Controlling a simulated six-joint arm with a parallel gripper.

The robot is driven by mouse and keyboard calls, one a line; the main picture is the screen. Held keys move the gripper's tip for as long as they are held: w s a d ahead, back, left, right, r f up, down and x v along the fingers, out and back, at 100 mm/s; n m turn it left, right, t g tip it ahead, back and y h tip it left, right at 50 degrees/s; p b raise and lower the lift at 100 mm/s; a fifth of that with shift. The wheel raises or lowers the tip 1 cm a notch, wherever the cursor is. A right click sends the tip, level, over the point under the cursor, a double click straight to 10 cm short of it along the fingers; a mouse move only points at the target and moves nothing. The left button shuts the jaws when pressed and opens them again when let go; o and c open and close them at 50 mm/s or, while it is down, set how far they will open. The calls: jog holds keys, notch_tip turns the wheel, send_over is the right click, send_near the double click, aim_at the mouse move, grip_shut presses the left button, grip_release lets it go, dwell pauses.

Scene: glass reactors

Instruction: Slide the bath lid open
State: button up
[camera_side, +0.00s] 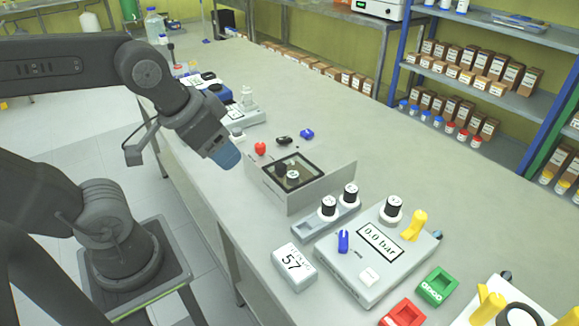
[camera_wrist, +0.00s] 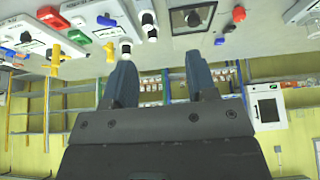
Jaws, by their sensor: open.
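The bath is a low grey box (camera_side: 320,190) in the middle of the bench, with a dark-framed square window (camera_side: 314,172) in its top. I take this for the lid; whether it is fully shut I cannot tell. A black-and-white knob-like piece (camera_side: 292,177) shows at the window. In the wrist view the dark window (camera_wrist: 178,17) is at the top edge, beyond the fingertips. My gripper (camera_side: 228,158) hangs in the air to the left of the bath, apart from it. In the wrist view my gripper (camera_wrist: 161,68) has its two blue fingers spread with nothing between them.
A red knob (camera_side: 260,148), a black one (camera_side: 284,140) and a blue one (camera_side: 307,133) are behind the bath. Black-capped vials (camera_side: 328,207) stand in a rack in front. A pressure box (camera_side: 378,255) and a "57" display (camera_side: 294,267) are nearer.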

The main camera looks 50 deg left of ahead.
jog(key=shift+o, duration=0.3)
jog(key=w+a+r+n+g, duration=0.1)
jog(key=w+a+n+g, duration=0.2)
jog(key=w, duration=0.6)
jog(key=shift+w+a+n, duration=0.15)
jog(key=shift+w+n, duration=0.15)
jog(key=shift+n, duration=0.8)
jog(key=n+g, duration=0.3)
jog(key=n, duration=0.1)
send_near(281, 165)
jog(key=f, duration=0.9)
jog(key=shift+s+f, duration=0.2)
grip_shut()
